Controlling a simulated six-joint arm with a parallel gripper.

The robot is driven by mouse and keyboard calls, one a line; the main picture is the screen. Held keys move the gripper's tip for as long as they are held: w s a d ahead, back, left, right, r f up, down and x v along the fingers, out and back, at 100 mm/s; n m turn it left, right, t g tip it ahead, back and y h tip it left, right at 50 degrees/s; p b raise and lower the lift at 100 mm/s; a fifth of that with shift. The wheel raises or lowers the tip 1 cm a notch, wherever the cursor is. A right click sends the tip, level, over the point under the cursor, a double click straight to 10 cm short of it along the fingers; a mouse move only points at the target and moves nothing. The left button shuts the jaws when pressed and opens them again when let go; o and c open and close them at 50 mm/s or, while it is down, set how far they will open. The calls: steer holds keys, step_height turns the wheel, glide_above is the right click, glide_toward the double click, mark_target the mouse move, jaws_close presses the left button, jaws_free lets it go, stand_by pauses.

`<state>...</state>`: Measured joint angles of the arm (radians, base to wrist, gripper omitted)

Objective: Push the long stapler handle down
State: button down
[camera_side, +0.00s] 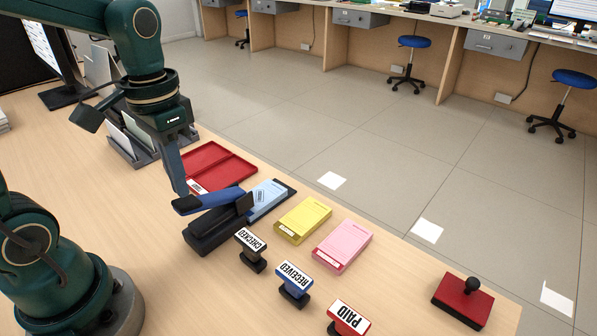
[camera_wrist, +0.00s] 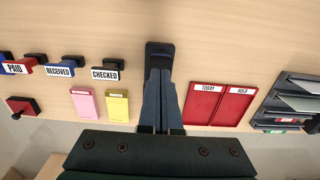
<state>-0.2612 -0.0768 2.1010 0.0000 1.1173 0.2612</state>
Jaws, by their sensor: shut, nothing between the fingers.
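The long stapler has a black base (camera_side: 212,232) on the counter and a blue handle (camera_side: 207,200) raised above it, with a gap between them at the near-left end. My gripper (camera_side: 182,190) points down with its fingers shut and empty. Its tips are at the left end of the blue handle; I cannot tell whether they touch it. In the wrist view the shut fingers (camera_wrist: 159,74) cover most of the stapler, and only its dark end (camera_wrist: 159,50) shows beyond the tips.
Right of the stapler are a blue pad (camera_side: 266,197), yellow pad (camera_side: 303,220), pink pad (camera_side: 343,245) and CHECKED (camera_side: 251,247), RECEIVED (camera_side: 294,283) and PAID (camera_side: 347,318) stamps. A red tray (camera_side: 212,168) and dark file rack (camera_side: 140,150) stand behind. A red ink pad (camera_side: 462,301) lies far right.

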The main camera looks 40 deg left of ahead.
mark_target(185, 201)
stand_by(0.7)
steer(key=shift+f, duration=0.45)
steer(key=shift+f, duration=1.75)
steer(key=shift+r, duration=4.05)
